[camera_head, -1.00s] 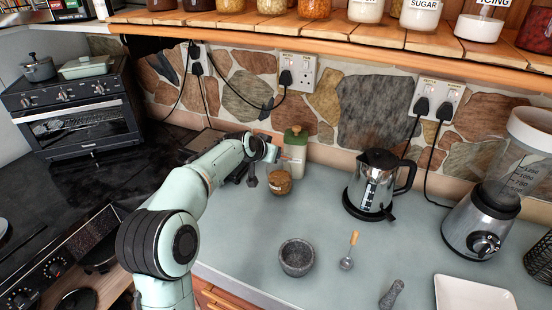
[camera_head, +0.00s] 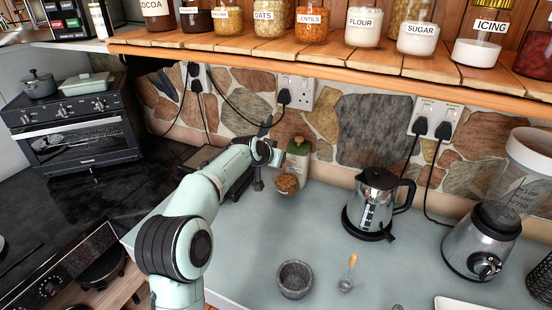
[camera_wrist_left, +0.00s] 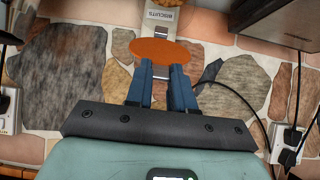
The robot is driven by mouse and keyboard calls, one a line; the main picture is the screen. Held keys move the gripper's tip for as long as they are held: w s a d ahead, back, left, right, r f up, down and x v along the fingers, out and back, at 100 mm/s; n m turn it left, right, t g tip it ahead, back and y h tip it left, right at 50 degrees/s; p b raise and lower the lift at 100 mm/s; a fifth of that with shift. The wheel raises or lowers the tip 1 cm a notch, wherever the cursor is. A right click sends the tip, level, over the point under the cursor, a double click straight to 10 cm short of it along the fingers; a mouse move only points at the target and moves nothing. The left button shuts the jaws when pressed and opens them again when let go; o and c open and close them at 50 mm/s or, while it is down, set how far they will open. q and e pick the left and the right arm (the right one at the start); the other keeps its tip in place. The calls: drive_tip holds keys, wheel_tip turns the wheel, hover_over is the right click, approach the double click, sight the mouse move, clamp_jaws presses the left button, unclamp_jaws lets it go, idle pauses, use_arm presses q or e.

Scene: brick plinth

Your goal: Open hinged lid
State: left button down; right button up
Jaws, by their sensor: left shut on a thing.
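A small round jar (camera_head: 287,184) stands on the grey counter; its top shows rough brown contents. In the left wrist view an orange-brown round lid (camera_wrist_left: 165,50) is tipped up, its face toward the camera, at my fingertips. My left gripper (camera_wrist_left: 162,74) is shut on this lid, with a thin silvery strip between the fingers. In the head view my left gripper (camera_head: 267,158) is just above and left of the jar, and the lid is hard to make out there. My right gripper is not in view.
A cream canister with a green top (camera_head: 298,152) stands close behind the jar. A kettle (camera_head: 377,205) and blender (camera_head: 482,235) stand to the right, a stone mortar (camera_head: 296,279) in front. A shelf of jars (camera_head: 330,62) hangs above.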

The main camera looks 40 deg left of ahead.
use_arm(q)
drive_tip(key=shift+r, duration=0.25)
idle(0.6)
drive_tip(key=c, duration=1)
unclamp_jaws()
drive_tip(key=shift+c, duration=0.2)
drive_tip(key=shift+o, duration=0.4)
drive_tip(key=shift+f, duration=0.1)
drive_tip(key=shift+s, duration=0.1)
drive_tip(key=b+v, duration=0.2)
drive_tip(key=v, duration=1.1)
drive_tip(key=shift+d, duration=0.15)
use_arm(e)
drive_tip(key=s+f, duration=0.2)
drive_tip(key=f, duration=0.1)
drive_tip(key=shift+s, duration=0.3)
